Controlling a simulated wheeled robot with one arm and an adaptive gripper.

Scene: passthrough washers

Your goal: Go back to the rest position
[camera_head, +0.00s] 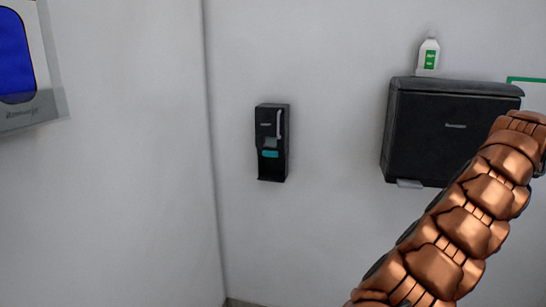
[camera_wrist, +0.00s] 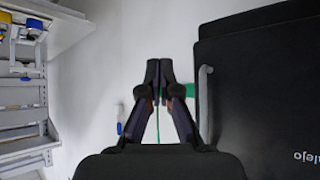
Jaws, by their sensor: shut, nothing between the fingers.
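My gripper (camera_wrist: 159,84) shows in the wrist view, pointing up the picture, with its two dark fingers together and nothing between them. It is out of sight in the head view. There my copper-coloured arm crosses the lower right and covers part of a black wall-mounted box. In the wrist view a large black panel with a grey handle (camera_wrist: 205,103) is to the right of my fingers. I cannot tell how far it is from them.
A black dispenser (camera_head: 272,142) hangs on the white wall. The black box (camera_head: 425,130) carries a white bottle with a green label (camera_head: 429,55). A blue-fronted unit (camera_head: 14,60) is at upper left. Grey shelving (camera_wrist: 22,110) stands left in the wrist view.

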